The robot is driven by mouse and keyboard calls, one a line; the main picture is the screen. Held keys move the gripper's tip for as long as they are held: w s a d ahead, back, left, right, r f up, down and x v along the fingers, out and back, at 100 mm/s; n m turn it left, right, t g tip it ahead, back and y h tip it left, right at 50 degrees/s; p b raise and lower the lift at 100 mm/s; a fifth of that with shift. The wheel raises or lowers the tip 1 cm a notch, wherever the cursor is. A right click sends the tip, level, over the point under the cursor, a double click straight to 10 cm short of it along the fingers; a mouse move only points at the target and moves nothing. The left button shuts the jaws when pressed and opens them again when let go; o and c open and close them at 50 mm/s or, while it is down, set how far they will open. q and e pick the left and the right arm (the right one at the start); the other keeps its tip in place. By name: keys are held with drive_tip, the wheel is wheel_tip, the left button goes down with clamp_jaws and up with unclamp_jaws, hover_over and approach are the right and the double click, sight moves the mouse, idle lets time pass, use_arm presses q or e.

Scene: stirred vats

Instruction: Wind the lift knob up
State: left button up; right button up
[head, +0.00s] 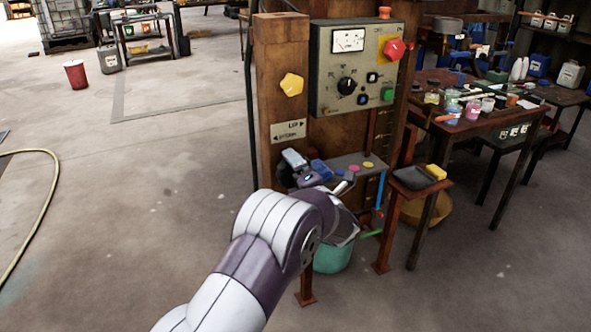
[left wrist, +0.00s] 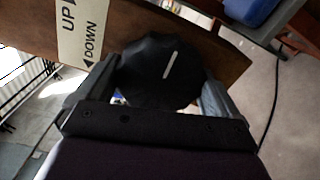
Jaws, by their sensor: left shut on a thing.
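The lift knob (left wrist: 150,72) is black with a lobed edge and a white pointer line, set on the wooden post beside the UP/DOWN label (left wrist: 82,30). In the left wrist view my left gripper (left wrist: 160,85) has one finger on each side of the knob and is shut on it. My right gripper is in neither view.
A yellow knob (head: 291,84) sits above the label. A small shelf (head: 345,162) and a teal bucket (head: 333,256) are close by. Open floor lies left.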

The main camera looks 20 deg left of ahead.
use_arm(q)
drive_tip(key=m+p, duration=0.3)
drive_tip(key=m, duration=0.2)
drive_tip(key=shift+m, duration=0.3)
drive_tip(key=m+p, duration=0.3)
drive_tip(key=m, duration=0.2)
drive_tip(key=shift+p, duration=0.35)
drive_tip(key=m+p, duration=0.3)
drive_tip(key=m, duration=0.2)
drive_tip(key=shift+m+p, duration=0.3)
drive_tip(key=shift+m, duration=0.1)
drive_tip(key=m+p, duration=0.3)
drive_tip(key=m, duration=0.2)
drive_tip(key=m+p, duration=0.2)
drive_tip(key=m, duration=0.3)
drive_tip(key=shift+m+p, duration=0.35)
drive_tip(key=shift+m, duration=0.05)
drive_tip(key=m+p, duration=0.2)
drive_tip(key=m, duration=0.4)
drive_tip(key=m+p, duration=0.1)
drive_tip(key=m, duration=0.4)
drive_tip(key=shift+f+m+p, duration=0.1)
drive_tip(key=shift+m+p, duration=0.55)
drive_tip(key=shift+m, duration=1.45)
